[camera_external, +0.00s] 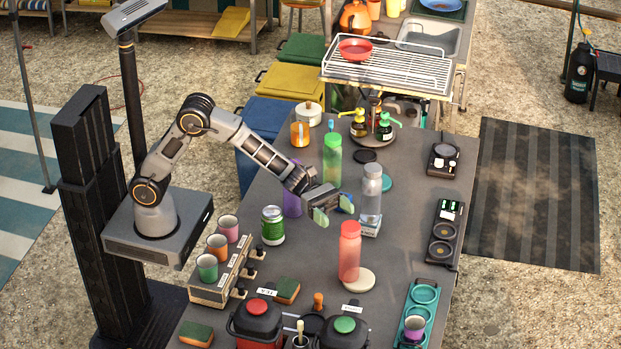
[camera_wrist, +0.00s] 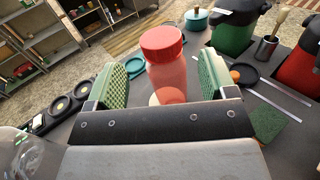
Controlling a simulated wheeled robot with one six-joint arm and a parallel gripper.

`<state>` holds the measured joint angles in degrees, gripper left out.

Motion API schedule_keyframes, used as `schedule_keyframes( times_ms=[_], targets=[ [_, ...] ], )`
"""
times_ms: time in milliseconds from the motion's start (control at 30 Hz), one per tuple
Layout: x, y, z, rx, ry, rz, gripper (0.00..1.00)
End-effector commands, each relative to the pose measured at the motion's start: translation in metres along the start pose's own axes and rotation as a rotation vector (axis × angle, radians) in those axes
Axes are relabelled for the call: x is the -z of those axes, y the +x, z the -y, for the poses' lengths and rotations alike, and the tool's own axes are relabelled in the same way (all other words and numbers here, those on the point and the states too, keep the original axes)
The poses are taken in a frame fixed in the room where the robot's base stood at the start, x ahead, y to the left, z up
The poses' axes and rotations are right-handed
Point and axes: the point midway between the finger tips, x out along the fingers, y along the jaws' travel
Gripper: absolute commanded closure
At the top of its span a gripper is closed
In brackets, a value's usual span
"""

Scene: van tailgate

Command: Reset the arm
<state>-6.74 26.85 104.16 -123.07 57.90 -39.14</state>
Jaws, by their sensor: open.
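My gripper (camera_external: 333,209) hangs over the middle of the table, its two green-padded fingers apart with nothing held. My arm reaches out from its base at the left. In the wrist view, a red bottle (camera_wrist: 168,78) shows upright beyond the gap between the fingers. In the external view, the red bottle (camera_external: 349,256) stands in front of the gripper, apart from it, by a pale round coaster (camera_external: 359,281).
A green bottle (camera_external: 332,155) and a purple bottle (camera_external: 291,203) stand behind the gripper. Two lidded jugs (camera_external: 257,323) stand at the front. The table's right middle is fairly clear.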

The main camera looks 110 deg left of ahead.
Motion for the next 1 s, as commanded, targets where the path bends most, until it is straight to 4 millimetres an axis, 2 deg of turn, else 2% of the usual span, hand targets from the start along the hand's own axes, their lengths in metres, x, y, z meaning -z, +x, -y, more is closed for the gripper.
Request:
schedule_keyframes(
  times_ms=[167, 567, 667, 767, 867, 1000],
  targets=[
    [0.000, -0.007, 0.000, 0.000, 0.000, 0.001, 0.22],
    [-0.001, -0.007, 0.001, 0.001, 0.001, 0.000, 0.22],
    [-0.004, -0.009, 0.009, 0.027, 0.037, -0.016, 0.22],
    [-0.014, -0.017, 0.033, 0.106, 0.152, -0.065, 0.22],
    [-0.024, -0.035, 0.071, 0.243, 0.358, -0.149, 0.22],
    [-0.027, -0.082, 0.129, 0.498, 0.743, -0.289, 0.22]
  ],
)
